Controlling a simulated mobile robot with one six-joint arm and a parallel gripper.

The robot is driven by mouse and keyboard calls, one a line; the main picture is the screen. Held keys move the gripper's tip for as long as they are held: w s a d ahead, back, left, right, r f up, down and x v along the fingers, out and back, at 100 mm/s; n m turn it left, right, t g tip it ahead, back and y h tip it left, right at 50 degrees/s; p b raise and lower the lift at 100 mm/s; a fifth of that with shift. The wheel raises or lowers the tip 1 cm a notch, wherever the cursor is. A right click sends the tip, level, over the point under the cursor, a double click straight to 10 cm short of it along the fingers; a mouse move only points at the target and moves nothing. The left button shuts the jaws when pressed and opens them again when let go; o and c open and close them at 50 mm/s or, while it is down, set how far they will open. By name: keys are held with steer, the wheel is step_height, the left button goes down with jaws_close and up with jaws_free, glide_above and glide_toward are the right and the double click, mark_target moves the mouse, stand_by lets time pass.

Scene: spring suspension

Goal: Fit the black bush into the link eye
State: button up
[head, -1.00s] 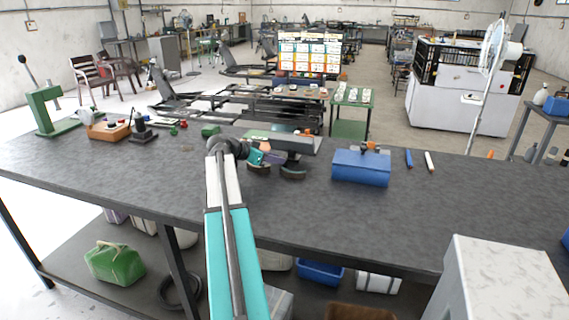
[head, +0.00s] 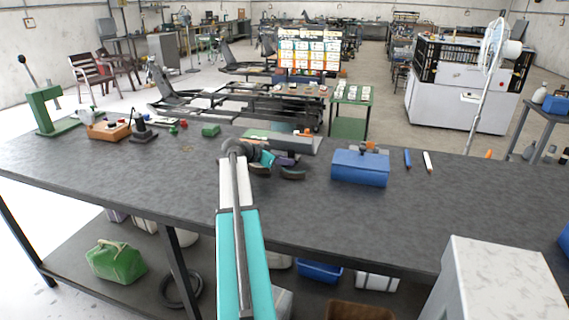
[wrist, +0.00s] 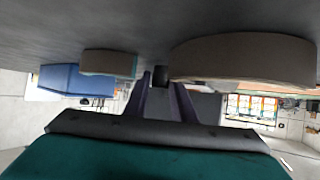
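My gripper (head: 283,160) is low over the bench, near two dark curved blocks. In the wrist view its two purple fingers (wrist: 160,82) stand apart. A small black piece (wrist: 160,75), probably the black bush, shows between the fingertips against the bench surface. I cannot tell whether the fingers touch it. The bush cannot be made out in the head view. I cannot identify the link eye clearly; a small orange part (head: 307,132) is at the grey plate behind the gripper.
Curved blocks (head: 292,174) sit close to my gripper; a large one shows in the wrist view (wrist: 245,60). The bench front (head: 340,225) is clear.

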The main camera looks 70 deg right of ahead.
jaws_close()
steer(key=shift+r, duration=0.15)
steer(key=shift+r+b, duration=0.65)
steer(key=shift+r, duration=1)
steer(key=w+a+b, duration=0.1)
steer(key=a, duration=0.4)
steer(key=w+a+r+b, duration=0.1)
steer(key=a, duration=0.4)
steer(key=w+a, duration=0.1)
steer(key=a, duration=0.4)
steer(key=shift+a+r+b, duration=0.25)
steer(key=shift+a+b, duration=0.15)
